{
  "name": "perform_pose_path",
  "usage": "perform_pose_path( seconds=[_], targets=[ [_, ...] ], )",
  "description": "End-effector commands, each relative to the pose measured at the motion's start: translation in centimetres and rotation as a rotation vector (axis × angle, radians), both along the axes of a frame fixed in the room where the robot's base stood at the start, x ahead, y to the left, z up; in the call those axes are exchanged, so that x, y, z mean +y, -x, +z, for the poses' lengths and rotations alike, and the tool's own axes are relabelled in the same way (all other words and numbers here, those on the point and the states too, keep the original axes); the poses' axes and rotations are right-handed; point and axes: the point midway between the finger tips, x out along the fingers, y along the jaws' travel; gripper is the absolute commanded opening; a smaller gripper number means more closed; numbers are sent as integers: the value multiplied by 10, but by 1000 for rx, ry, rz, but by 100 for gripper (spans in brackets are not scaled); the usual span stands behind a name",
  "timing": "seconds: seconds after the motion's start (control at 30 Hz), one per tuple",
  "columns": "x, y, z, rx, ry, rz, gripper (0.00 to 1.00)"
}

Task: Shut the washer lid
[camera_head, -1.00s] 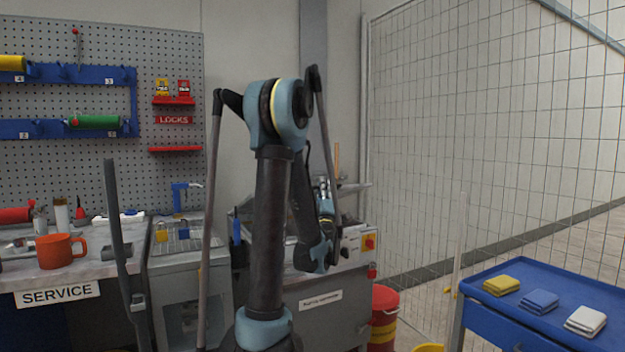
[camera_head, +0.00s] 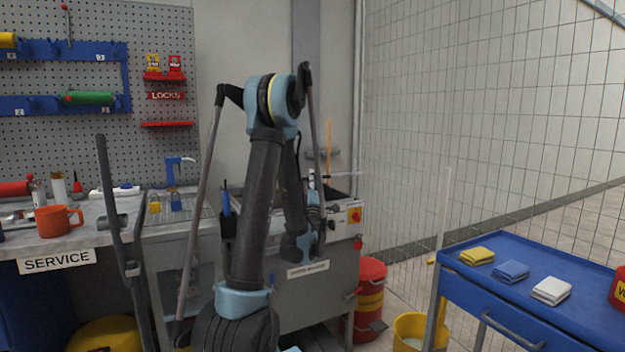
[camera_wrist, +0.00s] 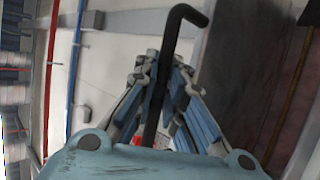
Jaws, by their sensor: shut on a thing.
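The parts washer is the grey cabinet (camera_head: 320,292) behind my arm in the head view, with a label on its front. Its dark open top (camera_head: 343,186) shows beside my arm, so the lid does not look shut. I cannot clearly make out the lid itself. My gripper (camera_head: 314,190) is at the washer's top, partly hidden by my arm. In the wrist view my gripper (camera_wrist: 160,75) is shut on a black bar (camera_wrist: 168,50) with a bent end, which runs up between the fingers. I cannot tell whether this bar belongs to the lid.
A red bin (camera_head: 370,288) and a yellow bucket (camera_head: 410,325) stand right of the washer. A blue cart (camera_head: 545,285) with folded cloths is at the right, before a mesh fence (camera_head: 480,120). A service bench (camera_head: 90,232) stands left.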

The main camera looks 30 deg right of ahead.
Motion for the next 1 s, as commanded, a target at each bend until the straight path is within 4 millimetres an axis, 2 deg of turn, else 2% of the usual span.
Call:
perform_pose_path(
  seconds=[0.2, 0.23, 0.3, 0.33, 1.0],
  targets=[
    [0, -1, 1, 3, 1, 4, 0],
    [0, -1, 1, 3, 1, 4, 13],
    [0, 0, 2, 1, 1, 3, 28],
    [0, 1, 2, 0, 1, 3, 31],
    [-1, 7, 9, -5, 1, -3, 31]
  ],
)
